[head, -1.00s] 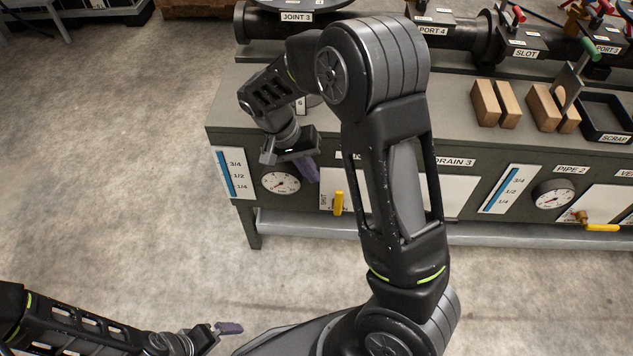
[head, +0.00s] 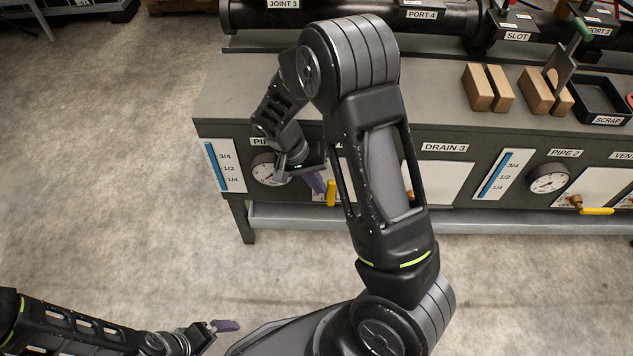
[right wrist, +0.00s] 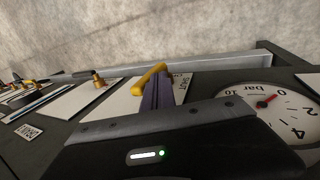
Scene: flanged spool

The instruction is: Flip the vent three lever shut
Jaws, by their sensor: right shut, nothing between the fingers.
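A yellow lever (head: 331,193) hangs straight down on a white panel on the bench front, left of the DRAIN 3 label. My arm hides the label above it, so I cannot read its name. My right gripper (head: 318,186) is shut and empty, its purple fingers just left of the lever. In the right wrist view the purple fingertips (right wrist: 155,88) overlap the yellow lever (right wrist: 148,78); I cannot tell whether they touch. My left gripper (head: 228,326) is low at the left, far from the bench; its finger opening cannot be made out.
A round gauge (head: 268,170) sits left of the lever, close to my right gripper. A second yellow lever (head: 597,211) is on a panel at the far right. Wooden blocks (head: 487,88) and a black scrap tray (head: 612,120) stand on the bench top. The floor in front is clear.

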